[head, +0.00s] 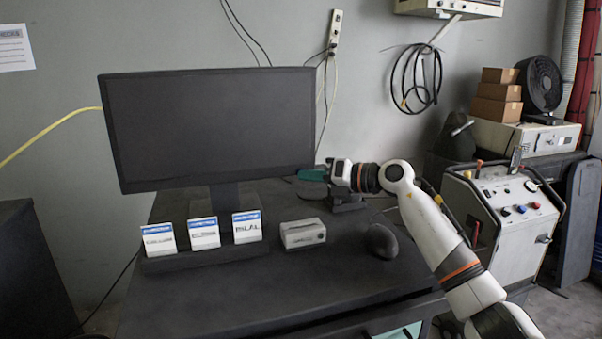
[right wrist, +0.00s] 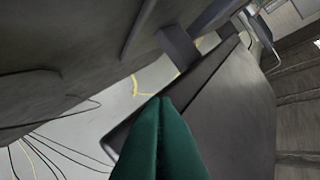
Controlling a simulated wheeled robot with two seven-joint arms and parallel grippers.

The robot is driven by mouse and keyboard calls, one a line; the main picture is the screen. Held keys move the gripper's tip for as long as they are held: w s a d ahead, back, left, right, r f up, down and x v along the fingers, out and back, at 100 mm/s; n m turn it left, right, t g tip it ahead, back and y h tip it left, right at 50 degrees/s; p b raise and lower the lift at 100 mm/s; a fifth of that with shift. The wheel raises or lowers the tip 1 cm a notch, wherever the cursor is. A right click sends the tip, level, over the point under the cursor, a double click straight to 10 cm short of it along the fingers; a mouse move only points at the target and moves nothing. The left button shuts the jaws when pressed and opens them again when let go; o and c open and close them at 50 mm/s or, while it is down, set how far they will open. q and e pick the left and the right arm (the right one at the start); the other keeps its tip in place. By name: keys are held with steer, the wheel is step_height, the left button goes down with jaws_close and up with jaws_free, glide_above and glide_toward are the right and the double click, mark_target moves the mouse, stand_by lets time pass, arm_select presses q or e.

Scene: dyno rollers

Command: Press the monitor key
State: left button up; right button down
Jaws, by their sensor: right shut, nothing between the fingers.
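The monitor (head: 210,125) stands on the desk on a central stand, its screen dark. In the right wrist view the monitor (right wrist: 225,115) fills the middle right, seen tilted from close by. I cannot make out a separate key on it. My right gripper (head: 309,175) has green fingers at the monitor's lower right corner. In the right wrist view the right gripper (right wrist: 161,100) is shut and empty, its tips close to the monitor's edge. I cannot tell whether they touch it. My left gripper is not in view.
Three blue-and-white cards (head: 204,233) stand in a row before the monitor on the dark desk (head: 270,280). A small white box (head: 303,233) and a dark mouse (head: 381,241) lie to their right. A control console (head: 510,220) stands beyond my arm.

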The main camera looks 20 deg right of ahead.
steer(key=shift+s, duration=0.4)
steer(key=s, duration=0.6)
steer(key=shift+d, duration=0.15)
stand_by(0.4)
